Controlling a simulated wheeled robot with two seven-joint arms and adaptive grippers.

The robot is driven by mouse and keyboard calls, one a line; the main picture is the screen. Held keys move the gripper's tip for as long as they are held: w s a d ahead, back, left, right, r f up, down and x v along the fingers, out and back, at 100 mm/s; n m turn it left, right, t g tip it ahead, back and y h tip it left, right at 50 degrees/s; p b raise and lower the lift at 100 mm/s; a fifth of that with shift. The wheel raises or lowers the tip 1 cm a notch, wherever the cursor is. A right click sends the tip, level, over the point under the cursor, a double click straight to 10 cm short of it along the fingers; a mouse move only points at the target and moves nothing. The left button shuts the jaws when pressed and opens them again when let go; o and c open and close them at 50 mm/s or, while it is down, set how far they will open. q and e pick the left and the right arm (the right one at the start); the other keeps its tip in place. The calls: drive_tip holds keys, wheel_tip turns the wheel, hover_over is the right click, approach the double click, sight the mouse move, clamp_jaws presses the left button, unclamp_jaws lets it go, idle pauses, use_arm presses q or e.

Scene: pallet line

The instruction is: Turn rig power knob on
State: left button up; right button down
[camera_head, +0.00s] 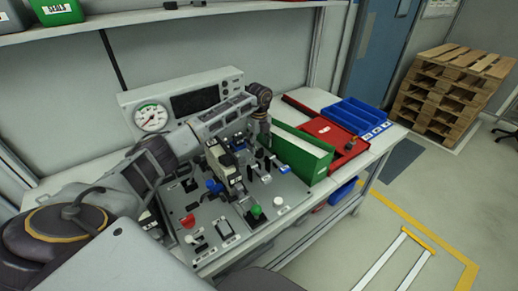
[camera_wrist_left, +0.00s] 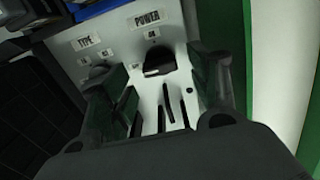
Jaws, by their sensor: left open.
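In the left wrist view the power knob (camera_wrist_left: 160,65) is a black knob on a pale panel, under a label reading POWER (camera_wrist_left: 147,18) and a small tag. My left gripper (camera_wrist_left: 160,76) is open, with one dark finger on each side of the knob. I cannot tell whether either finger touches it. In the head view my left arm reaches over the rig panel (camera_head: 205,215), and the left gripper (camera_head: 264,142) points down near its far right side. The knob cannot be made out clearly there. My right gripper is not in view.
A green box (camera_head: 303,153) stands close to the right of the left gripper. A gauge (camera_head: 151,117) sits on the back console. A beige and black device (camera_head: 223,160) and several switches occupy the panel. A red tray (camera_head: 335,141) and blue bins (camera_head: 355,117) lie further right.

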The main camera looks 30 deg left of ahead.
sight(259, 153)
use_arm(q)
drive_tip(key=shift+f, duration=1.3)
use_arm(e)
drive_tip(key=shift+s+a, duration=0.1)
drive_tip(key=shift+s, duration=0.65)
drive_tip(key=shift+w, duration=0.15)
use_arm(q)
drive_tip(key=shift+c, duration=0.3)
drive_tip(key=c, duration=1)
drive_tip(key=shift+o, duration=0.2)
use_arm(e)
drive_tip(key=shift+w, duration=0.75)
